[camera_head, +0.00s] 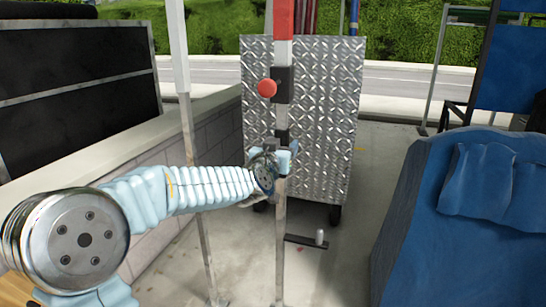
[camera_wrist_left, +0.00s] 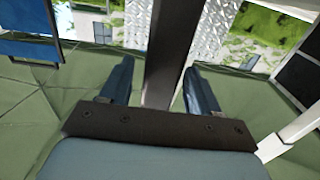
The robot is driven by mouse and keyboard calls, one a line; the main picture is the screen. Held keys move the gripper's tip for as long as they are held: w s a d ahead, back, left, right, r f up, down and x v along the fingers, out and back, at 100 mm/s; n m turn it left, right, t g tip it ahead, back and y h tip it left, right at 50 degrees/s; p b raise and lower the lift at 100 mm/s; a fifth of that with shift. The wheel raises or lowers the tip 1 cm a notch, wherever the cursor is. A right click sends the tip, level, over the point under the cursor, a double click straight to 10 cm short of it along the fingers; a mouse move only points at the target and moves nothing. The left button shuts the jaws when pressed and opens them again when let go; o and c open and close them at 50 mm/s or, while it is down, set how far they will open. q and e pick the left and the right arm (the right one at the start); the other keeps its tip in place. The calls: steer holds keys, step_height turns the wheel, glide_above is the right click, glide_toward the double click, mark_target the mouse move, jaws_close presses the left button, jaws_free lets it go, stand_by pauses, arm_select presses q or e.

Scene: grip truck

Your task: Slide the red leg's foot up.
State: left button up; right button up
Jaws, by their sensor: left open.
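The red leg (camera_head: 284,60) stands upright in front of the metal cart, red at the top with a red knob (camera_head: 267,88) on a dark clamp. Below the clamp its lower pole, the foot (camera_head: 280,240), runs down to the ground. My left gripper (camera_head: 282,148) is at the pole, just below a small dark collar (camera_head: 281,136). In the left wrist view its two blue fingers (camera_wrist_left: 155,90) are open, one on each side of the dark pole (camera_wrist_left: 168,45), with gaps showing on both sides. My right gripper is not in view.
A diamond-plate metal cart (camera_head: 325,120) stands close behind the leg. A white-topped pole (camera_head: 180,60) stands to the left, near a low wall (camera_head: 130,155). A blue covered object (camera_head: 440,220) fills the right. A dark plate with a small cylinder (camera_head: 319,238) lies on the ground.

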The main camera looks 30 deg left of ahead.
arm_select(q)
steer(key=v, duration=1.1)
steer(key=shift+s, duration=0.35)
steer(key=shift+w+d+f, duration=0.1)
